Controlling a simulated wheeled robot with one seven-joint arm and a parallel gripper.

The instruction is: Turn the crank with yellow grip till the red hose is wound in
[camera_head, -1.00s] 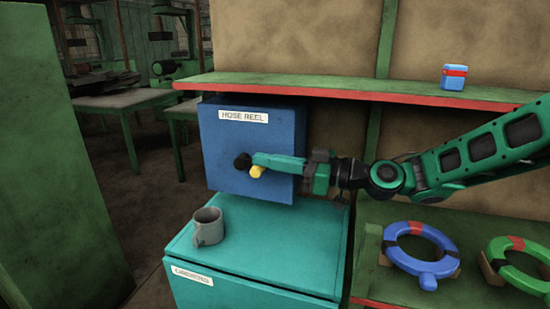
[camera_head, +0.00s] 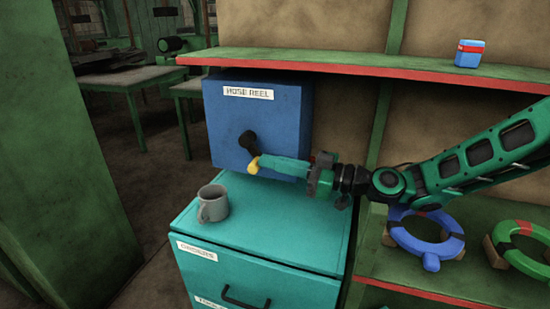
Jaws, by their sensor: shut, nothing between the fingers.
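The blue hose reel box (camera_head: 290,112), labelled HOSE REEL, stands at the back of the teal cabinet. On its front is a black crank (camera_head: 248,142) with a yellow grip (camera_head: 253,166) at its lower end. My gripper (camera_head: 264,163) reaches in from the right, its fingertips at the yellow grip. The fingers look closed together, with the grip beside or just past the tips; I cannot tell whether they touch it. No red hose shows in this view.
A grey mug (camera_head: 213,204) stands on the teal cabinet (camera_head: 283,237) below the box. Blue (camera_head: 427,236) and green (camera_head: 522,247) rings lie at lower right.

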